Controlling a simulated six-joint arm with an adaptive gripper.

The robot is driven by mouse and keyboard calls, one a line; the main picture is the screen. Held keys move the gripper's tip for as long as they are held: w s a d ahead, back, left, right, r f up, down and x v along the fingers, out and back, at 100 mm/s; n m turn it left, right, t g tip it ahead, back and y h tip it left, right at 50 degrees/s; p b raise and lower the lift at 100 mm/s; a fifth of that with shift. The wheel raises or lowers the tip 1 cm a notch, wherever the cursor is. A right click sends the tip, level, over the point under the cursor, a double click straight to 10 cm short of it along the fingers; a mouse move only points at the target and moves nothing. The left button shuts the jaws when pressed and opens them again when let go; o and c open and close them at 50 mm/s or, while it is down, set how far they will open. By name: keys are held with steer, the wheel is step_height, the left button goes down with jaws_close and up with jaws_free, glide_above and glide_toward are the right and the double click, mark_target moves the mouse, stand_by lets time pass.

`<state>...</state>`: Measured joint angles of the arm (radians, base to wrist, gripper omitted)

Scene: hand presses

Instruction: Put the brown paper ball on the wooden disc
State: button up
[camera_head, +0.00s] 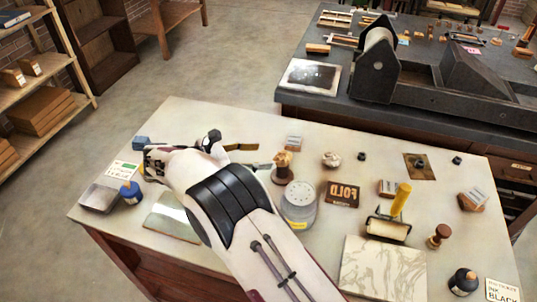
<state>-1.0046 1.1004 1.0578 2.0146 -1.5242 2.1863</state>
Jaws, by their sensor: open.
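The brown paper ball (283,158) is a small crumpled tan lump right of my gripper. It shows directly above the dark brown wooden disc (283,177) and appears to rest on it; the exact contact is too small to tell. My gripper (261,156) is open, with its fingers pointing right towards the ball. The fingertips stop just left of the ball, with a small gap visible. My arm covers part of the table below and left of the disc.
A paler crumpled ball (331,160) lies to the right. A FOLD plate (343,194), a yellow-handled roller (389,226) and a marbled sheet (383,269) lie right. The back edge of the table (225,112) is clear.

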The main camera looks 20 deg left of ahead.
steer(key=shift+v, duration=1.3)
